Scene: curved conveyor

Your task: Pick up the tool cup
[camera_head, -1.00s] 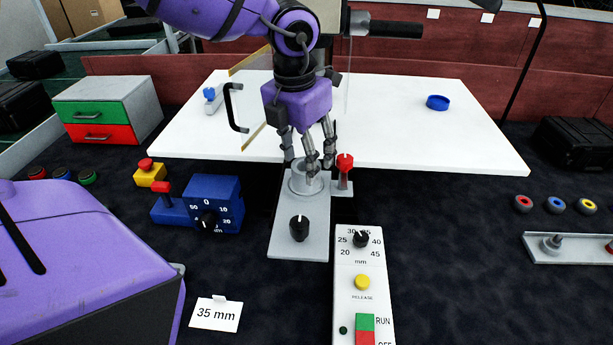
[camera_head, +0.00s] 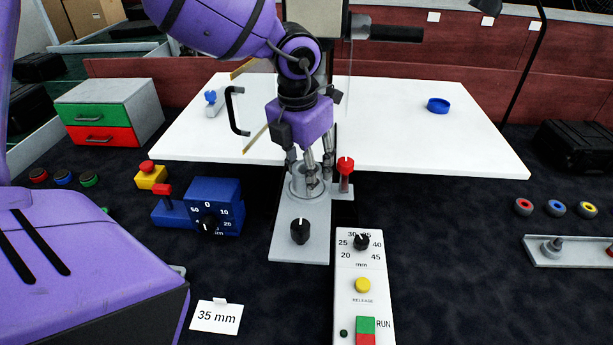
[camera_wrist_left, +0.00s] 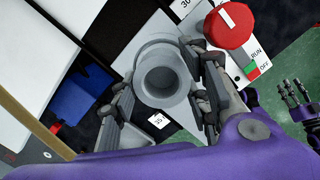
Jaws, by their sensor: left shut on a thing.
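The tool cup (camera_wrist_left: 172,100) is a grey round cup with an open, hollow top. In the head view the cup (camera_head: 301,179) stands upright on a grey plate-shaped fixture (camera_head: 284,243) with a black knob. My left gripper (camera_head: 311,178) comes down over it from above. In the left wrist view the left gripper's fingers (camera_wrist_left: 160,98) are on both sides of the cup, shut on it. The fingers hide part of the cup in the head view. Part of my right gripper (camera_wrist_left: 291,93) shows at the right edge of the left wrist view, and its finger opening is unclear.
A red-topped post (camera_head: 345,174) stands close right of the cup. A control panel (camera_head: 346,264) lies front right, a blue dial box (camera_head: 228,187) to the left. Behind is a white table (camera_head: 410,125) with a clear guard and black handle (camera_head: 232,110).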

